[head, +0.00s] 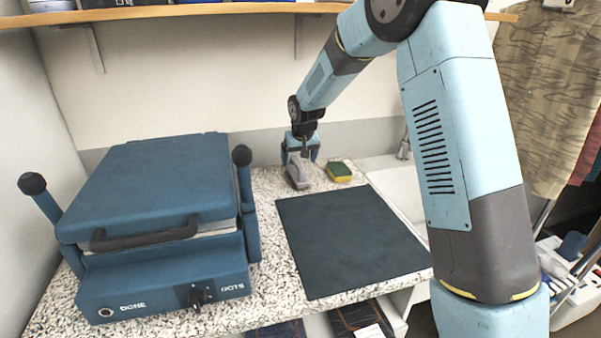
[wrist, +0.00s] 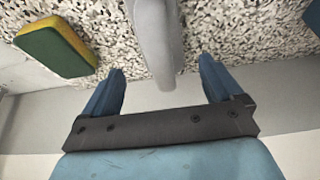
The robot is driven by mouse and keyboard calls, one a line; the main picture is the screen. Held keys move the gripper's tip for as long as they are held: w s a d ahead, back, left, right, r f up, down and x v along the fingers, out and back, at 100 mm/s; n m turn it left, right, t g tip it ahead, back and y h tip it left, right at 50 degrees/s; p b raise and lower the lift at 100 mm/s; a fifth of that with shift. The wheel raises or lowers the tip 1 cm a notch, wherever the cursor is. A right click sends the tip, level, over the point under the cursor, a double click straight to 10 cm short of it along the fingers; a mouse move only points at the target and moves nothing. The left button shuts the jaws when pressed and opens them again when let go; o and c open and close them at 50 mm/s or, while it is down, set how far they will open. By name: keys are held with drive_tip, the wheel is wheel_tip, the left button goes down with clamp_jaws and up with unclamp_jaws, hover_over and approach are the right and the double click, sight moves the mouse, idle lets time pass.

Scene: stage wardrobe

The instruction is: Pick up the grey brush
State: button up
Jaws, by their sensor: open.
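The grey brush (head: 298,171) stands on the speckled counter towards the back, left of a green and yellow sponge (head: 339,171). My gripper (head: 300,155) is at the brush, above and around its upper part in the head view. In the wrist view the gripper (wrist: 160,85) is open, with a blue finger on each side. The brush (wrist: 158,40) shows there as a grey shape extending down between the fingers, with space on both sides. I cannot tell whether a finger touches it. The sponge (wrist: 56,46) lies at the upper left of the wrist view.
A blue press (head: 155,200) with a handle and knobbed arms fills the counter's left. A dark mat (head: 350,240) lies in front of the sponge. A sink (head: 400,185) is at the right. A wooden shelf (head: 200,10) crosses above. A wall stands close behind.

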drive_tip(key=x, duration=0.4)
drive_tip(key=shift+w+a+f, duration=0.15)
drive_tip(key=shift+w+a, duration=0.05)
drive_tip(key=shift+w, duration=0.1)
drive_tip(key=c, duration=1.2)
wheel_tip(320, 180, up, 10)
drive_tip(key=shift+r, duration=0.1)
